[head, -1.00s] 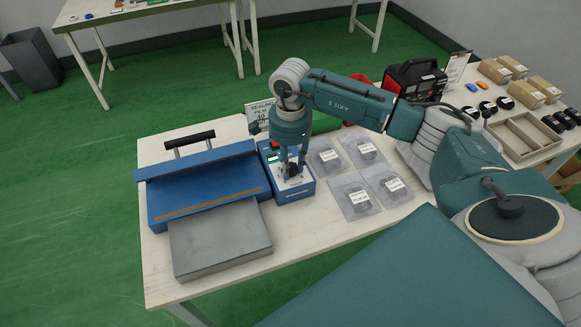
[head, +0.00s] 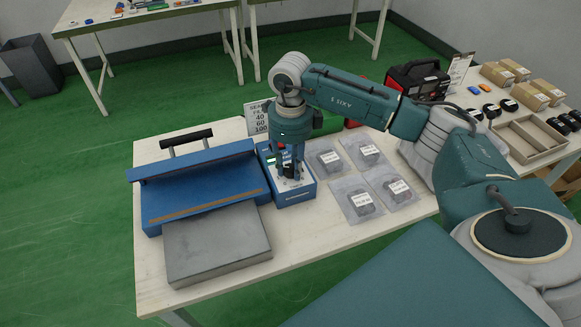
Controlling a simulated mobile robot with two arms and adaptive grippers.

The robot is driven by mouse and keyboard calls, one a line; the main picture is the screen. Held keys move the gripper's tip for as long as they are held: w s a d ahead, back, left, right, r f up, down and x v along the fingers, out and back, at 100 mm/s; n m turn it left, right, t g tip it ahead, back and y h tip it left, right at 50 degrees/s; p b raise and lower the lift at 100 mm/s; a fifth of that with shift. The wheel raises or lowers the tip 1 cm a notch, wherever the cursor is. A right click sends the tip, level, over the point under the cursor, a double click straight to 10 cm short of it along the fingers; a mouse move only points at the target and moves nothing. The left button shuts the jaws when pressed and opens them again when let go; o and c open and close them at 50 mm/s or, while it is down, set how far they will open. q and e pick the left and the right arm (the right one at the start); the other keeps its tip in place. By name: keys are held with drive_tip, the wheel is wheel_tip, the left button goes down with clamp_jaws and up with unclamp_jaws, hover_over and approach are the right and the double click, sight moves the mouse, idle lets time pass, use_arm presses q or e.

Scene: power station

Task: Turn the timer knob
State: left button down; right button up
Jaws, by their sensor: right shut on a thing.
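The blue sealer (head: 205,186) sits on the left part of the table, with a black handle at its back. Its control box (head: 297,191) is at its right side, with a pale top face and a small display. The black timer knob (head: 291,172) is on that top face, partly hidden by the fingers. My right gripper (head: 290,174) points straight down over the control box and is shut on the timer knob. My left gripper is not in view.
A grey metal block (head: 216,243) lies in front of the sealer. Several clear bags (head: 361,198) lie right of the control box. A sign (head: 257,118) stands behind it. A black and red machine (head: 417,81), boxes and a wooden tray (head: 528,138) are further right.

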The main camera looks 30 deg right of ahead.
drive_tip(key=m, duration=0.3)
drive_tip(key=shift+m, duration=0.4)
drive_tip(key=m+b, duration=0.1)
drive_tip(key=m, duration=0.2)
drive_tip(key=shift+m, duration=0.3)
drive_tip(key=m, duration=0.3)
drive_tip(key=shift+r+m, duration=0.1)
drive_tip(key=shift+m, duration=0.2)
drive_tip(key=m, duration=0.3)
drive_tip(key=shift+m, duration=0.3)
drive_tip(key=m, duration=0.3)
drive_tip(key=shift+w+m, duration=0.1)
drive_tip(key=shift+m, duration=0.2)
drive_tip(key=m+p, duration=0.1)
drive_tip(key=m, duration=0.2)
drive_tip(key=shift+m, duration=0.4)
drive_tip(key=m+p, duration=0.1)
drive_tip(key=m, duration=0.3)
drive_tip(key=shift+m+p, duration=0.4)
drive_tip(key=shift+m, duration=1.4)
